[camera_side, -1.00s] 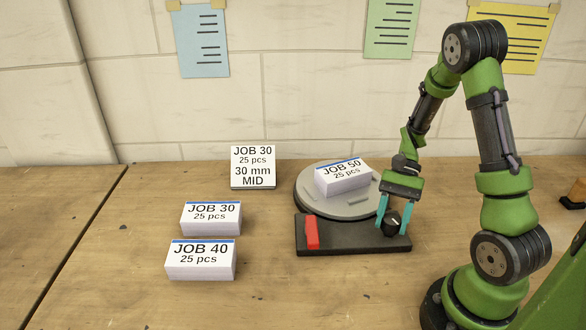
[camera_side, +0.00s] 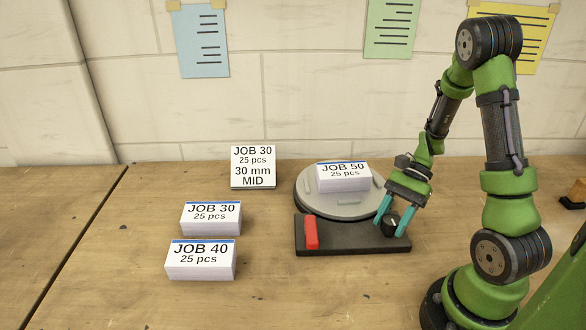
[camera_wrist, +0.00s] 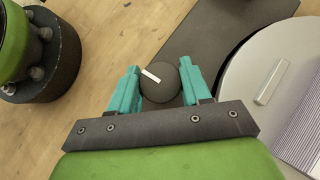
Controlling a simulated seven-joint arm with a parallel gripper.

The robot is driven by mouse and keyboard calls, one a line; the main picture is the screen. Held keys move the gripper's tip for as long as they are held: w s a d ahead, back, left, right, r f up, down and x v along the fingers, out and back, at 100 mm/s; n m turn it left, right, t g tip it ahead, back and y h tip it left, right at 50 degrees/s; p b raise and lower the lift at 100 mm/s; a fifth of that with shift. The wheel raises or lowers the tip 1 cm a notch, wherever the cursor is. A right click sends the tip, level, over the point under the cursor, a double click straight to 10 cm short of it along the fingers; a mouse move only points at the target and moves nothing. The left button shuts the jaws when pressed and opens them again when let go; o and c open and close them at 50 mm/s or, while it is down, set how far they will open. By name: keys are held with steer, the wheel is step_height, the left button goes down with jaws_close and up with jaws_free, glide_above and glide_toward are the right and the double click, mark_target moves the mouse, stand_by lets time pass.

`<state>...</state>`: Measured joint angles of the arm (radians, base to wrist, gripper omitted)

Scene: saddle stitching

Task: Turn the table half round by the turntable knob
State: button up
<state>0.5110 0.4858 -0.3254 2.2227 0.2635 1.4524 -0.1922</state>
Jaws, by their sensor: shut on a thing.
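The turntable knob (camera_side: 391,226) is a small dark round knob on the right end of a black base (camera_side: 350,241). My gripper (camera_side: 388,224) is shut on the knob, one teal finger on each side. In the wrist view the knob (camera_wrist: 160,82) sits between the two teal fingers (camera_wrist: 160,88), with a white pointer mark near its upper left edge. The grey round table (camera_side: 315,201) lies behind the base and also shows in the wrist view (camera_wrist: 250,75). The JOB 50 stack (camera_side: 344,178) lies on it, its label facing the front.
A red block (camera_side: 311,232) stands on the left of the base. The JOB 30 stack (camera_side: 210,219) and JOB 40 stack (camera_side: 200,260) lie on the bench to the left. A JOB 30 sign (camera_side: 253,168) stands behind them. The front middle bench is clear.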

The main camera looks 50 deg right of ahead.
steer(key=shift+a, duration=0.25)
steer(key=o, duration=1)
steer(key=shift+d, duration=0.1)
steer(key=shift+d+r, duration=0.1)
steer(key=shift+d, duration=0.1)
steer(key=shift+d+r, duration=0.25)
steer(key=shift+d, duration=0.05)
steer(key=v, duration=1.5)
steer(key=shift+d+r, duration=0.25)
steer(key=shift+r, duration=0.05)
